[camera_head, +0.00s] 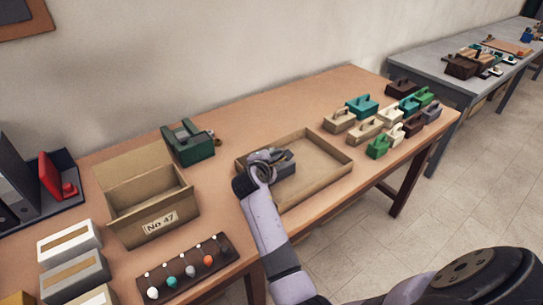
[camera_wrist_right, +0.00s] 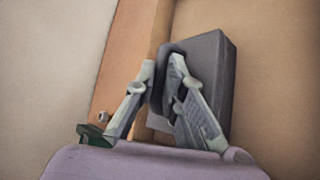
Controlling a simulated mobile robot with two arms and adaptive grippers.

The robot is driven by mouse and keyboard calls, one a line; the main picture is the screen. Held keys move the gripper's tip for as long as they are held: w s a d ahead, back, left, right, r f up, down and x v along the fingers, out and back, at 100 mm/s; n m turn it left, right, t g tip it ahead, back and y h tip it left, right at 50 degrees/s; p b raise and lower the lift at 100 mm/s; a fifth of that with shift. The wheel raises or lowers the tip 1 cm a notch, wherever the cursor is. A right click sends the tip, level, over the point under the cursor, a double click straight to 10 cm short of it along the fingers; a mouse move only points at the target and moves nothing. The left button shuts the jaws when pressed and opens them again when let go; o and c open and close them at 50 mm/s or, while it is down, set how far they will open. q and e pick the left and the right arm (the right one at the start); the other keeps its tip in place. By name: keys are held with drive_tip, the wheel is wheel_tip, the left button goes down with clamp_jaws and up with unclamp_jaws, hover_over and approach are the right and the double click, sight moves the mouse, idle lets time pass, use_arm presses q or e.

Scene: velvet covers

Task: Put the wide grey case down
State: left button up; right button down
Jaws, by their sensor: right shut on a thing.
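The wide grey case (camera_head: 285,163) is at the left part of the shallow cardboard tray (camera_head: 318,166) in the head view. My right gripper (camera_head: 267,167) is shut on the case's handle. In the right wrist view the dark grey case (camera_wrist_right: 210,75) fills the upper middle, and the fingers of the right gripper (camera_wrist_right: 163,76) close around its dark handle. The gripper partly hides the case. I cannot tell whether its underside touches the tray floor. My left gripper is not in view.
Several small handled cases (camera_head: 366,128) stand right of the tray. An open box marked No 47 (camera_head: 150,215), a green machine (camera_head: 189,140) and a dark rack with coloured knobs (camera_head: 186,270) are at the left. The tray's middle and right are empty. A grey table (camera_head: 425,72) stands beyond.

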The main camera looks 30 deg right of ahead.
drive_tip(key=c, duration=1.7)
unclamp_jaws()
drive_tip(key=shift+f, duration=0.15)
drive_tip(key=shift+o, duration=0.2)
